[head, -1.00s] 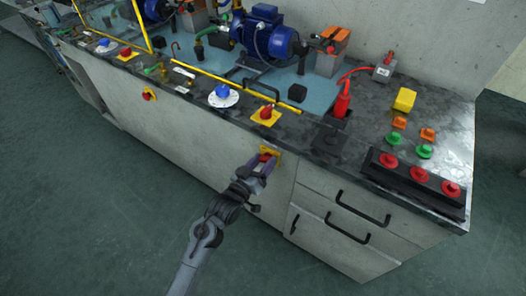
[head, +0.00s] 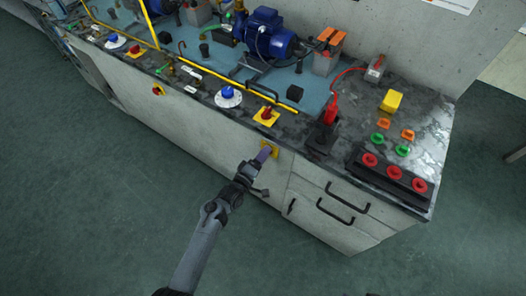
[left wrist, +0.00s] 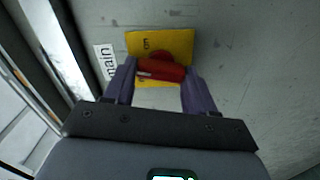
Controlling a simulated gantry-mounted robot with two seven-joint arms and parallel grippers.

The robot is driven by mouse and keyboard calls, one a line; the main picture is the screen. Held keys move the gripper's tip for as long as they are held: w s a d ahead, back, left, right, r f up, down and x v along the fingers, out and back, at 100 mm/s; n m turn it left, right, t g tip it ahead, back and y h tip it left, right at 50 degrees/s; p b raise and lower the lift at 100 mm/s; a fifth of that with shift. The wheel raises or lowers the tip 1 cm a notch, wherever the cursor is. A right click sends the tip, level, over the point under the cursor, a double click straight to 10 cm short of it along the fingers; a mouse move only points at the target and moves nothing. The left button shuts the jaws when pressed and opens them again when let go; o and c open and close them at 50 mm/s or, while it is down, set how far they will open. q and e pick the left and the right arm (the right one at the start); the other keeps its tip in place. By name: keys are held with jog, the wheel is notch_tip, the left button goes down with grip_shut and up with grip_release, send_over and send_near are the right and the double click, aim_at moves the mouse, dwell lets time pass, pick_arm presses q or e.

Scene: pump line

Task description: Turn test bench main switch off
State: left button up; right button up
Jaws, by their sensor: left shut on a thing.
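The main switch is a red knob (left wrist: 160,69) on a yellow plate (left wrist: 177,42) on the bench's front panel. A white label reading "main" (left wrist: 106,62) is beside the plate in the left wrist view. My left gripper (left wrist: 159,80) is shut on the red knob, with one purple finger at each end of it. In the head view the left gripper (head: 264,154) covers the knob, and part of the yellow plate (head: 274,150) shows beside it. The plate's lettering is too small to read fully. My right gripper is not in view.
Above on the worktop are another red knob on a yellow plate (head: 266,115), a blue dial (head: 228,96) and a yellow rail (head: 205,74). Another red switch (head: 159,90) is farther left on the front. Drawers with black handles (head: 342,207) are to the right. The floor in front is clear.

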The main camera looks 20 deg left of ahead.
pick_arm(q)
jog(key=shift+n+p, duration=0.75)
jog(key=shift+n, duration=0.45)
jog(key=shift+f, duration=0.1)
jog(key=o, duration=1)
jog(key=shift+o, duration=0.2)
jog(key=shift+s, duration=0.1)
jog(key=p+v, duration=0.3)
jog(key=v, duration=0.7)
jog(key=shift+s+p, duration=0.3)
